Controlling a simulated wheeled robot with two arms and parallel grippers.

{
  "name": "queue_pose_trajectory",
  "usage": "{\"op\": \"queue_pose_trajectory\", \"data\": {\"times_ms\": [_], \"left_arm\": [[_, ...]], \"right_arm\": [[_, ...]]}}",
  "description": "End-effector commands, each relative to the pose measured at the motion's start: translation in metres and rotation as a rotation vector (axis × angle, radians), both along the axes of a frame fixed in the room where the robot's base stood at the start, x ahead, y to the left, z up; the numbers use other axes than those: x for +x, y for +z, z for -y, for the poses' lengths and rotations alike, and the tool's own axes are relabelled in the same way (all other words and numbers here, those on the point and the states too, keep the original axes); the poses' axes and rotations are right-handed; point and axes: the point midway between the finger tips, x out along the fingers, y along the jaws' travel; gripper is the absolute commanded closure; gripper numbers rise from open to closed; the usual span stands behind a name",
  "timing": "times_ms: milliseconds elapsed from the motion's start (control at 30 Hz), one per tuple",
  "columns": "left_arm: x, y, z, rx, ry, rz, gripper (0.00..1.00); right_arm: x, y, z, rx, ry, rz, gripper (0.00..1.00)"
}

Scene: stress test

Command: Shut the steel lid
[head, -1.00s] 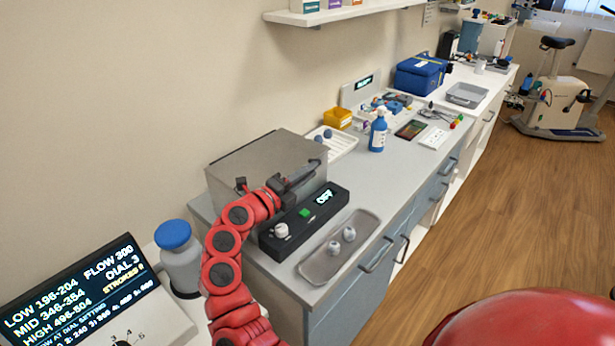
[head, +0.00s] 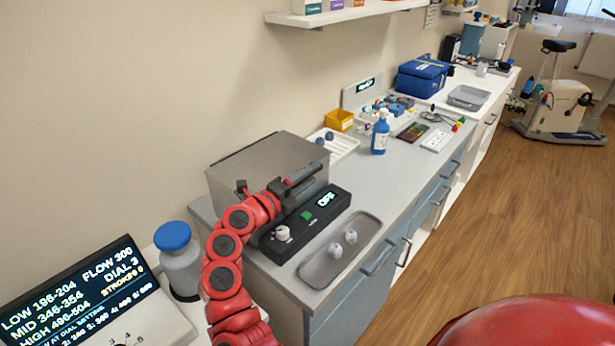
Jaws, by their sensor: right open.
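The steel lid (head: 265,158) forms the grey top of a steel box on the near end of the counter. It looks flat and level on the box, but whether it is fully down I cannot tell. My right gripper (head: 306,176) is open at the front edge of the lid, above the black control panel (head: 295,232). Whether it touches the lid is unclear. My red arm hides part of the box's front. The panel has a green button, a white knob and a display reading OFF. My left gripper is not in view.
A grey tray (head: 363,230) with two small pale pieces lies right of the panel. A white rack (head: 342,148) and a blue bottle (head: 380,136) stand behind the box. A blue-capped canister (head: 180,262) and a display screen (head: 75,300) are at left.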

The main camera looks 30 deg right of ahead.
Motion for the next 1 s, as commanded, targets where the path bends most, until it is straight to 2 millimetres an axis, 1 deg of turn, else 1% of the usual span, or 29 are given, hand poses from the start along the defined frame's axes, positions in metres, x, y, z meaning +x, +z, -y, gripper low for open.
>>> {"op": "queue_pose_trajectory", "data": {"times_ms": [67,167,267,500,600,700,900,1000], "left_arm": [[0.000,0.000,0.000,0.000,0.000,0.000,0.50],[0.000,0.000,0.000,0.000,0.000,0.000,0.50],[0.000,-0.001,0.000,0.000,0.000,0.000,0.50],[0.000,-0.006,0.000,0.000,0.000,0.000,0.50],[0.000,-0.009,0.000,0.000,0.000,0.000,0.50],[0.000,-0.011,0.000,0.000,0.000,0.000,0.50],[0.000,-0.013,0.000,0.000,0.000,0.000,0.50],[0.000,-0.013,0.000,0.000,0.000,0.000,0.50]], "right_arm": [[-0.001,0.000,-0.003,0.000,0.001,0.000,0.55],[-0.004,-0.001,-0.014,0.000,0.003,-0.001,0.55],[-0.011,-0.001,-0.033,0.001,0.003,-0.002,0.55],[-0.032,-0.001,-0.095,-0.001,0.006,-0.002,0.55],[-0.041,-0.001,-0.119,-0.001,0.008,-0.002,0.55],[-0.048,0.000,-0.138,0.000,0.007,0.001,0.55],[-0.057,0.000,-0.160,-0.001,0.004,-0.001,0.55],[-0.058,0.001,-0.164,-0.001,0.004,-0.001,0.55]]}}
